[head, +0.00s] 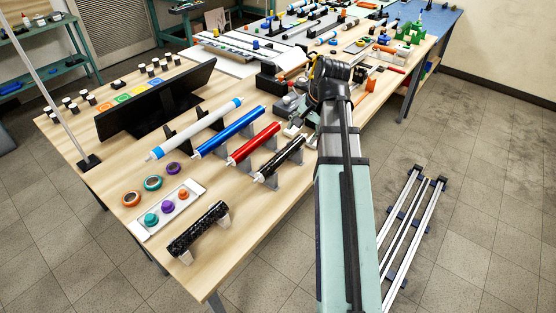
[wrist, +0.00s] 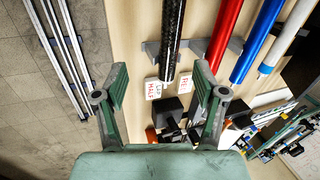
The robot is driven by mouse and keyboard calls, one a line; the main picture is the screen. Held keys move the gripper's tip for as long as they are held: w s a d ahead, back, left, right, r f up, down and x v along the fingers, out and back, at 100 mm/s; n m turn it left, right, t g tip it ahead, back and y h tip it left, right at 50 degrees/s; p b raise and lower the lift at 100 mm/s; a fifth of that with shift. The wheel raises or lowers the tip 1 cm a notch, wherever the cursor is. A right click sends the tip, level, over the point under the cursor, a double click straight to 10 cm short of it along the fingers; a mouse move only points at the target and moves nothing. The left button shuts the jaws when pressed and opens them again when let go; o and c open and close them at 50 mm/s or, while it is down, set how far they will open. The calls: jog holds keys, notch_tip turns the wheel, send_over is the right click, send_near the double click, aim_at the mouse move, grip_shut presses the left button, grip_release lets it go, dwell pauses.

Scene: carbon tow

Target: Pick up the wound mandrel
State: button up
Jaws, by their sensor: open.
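Two black tubes with a pale-flecked, wound-looking surface show in the head view. One black tube (head: 279,159) rests on grey brackets at the right end of a row of tubes. The other black tube (head: 198,229) lies across white supports near the table's front corner. I cannot tell for certain which is the wound mandrel. My gripper (head: 293,125) is above the table beyond the far end of the row. In the wrist view my gripper (wrist: 160,82) is open and empty. The end of a black tube (wrist: 173,35) shows between and beyond the fingertips, apart from them.
Beside the black tube stand a red tube (head: 253,145), a blue tube (head: 229,132) and a white tube (head: 195,130). Two label cards (wrist: 160,87) lie near the bracket. Metal rails (head: 410,225) lie on the floor at right.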

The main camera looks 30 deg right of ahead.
aim_at(283, 153)
jog(key=shift+m, duration=0.6)
jog(key=x, duration=0.3)
jog(key=a+p+x, duration=0.1)
jog(key=x, duration=0.2)
jog(key=w+p+x, duration=0.1)
jog(key=x, duration=0.2)
jog(key=shift+w+a+r, duration=0.1)
jog(key=shift+a+r, duration=0.05)
jog(key=shift+a, duration=0.15)
jog(key=shift+w+a+f+p, duration=0.2)
jog(key=shift+w+f+p, duration=0.05)
jog(key=shift+f+p, duration=0.4)
jog(key=shift+p+x, duration=0.6)
jog(key=shift+x, duration=1.3)
grip_shut()
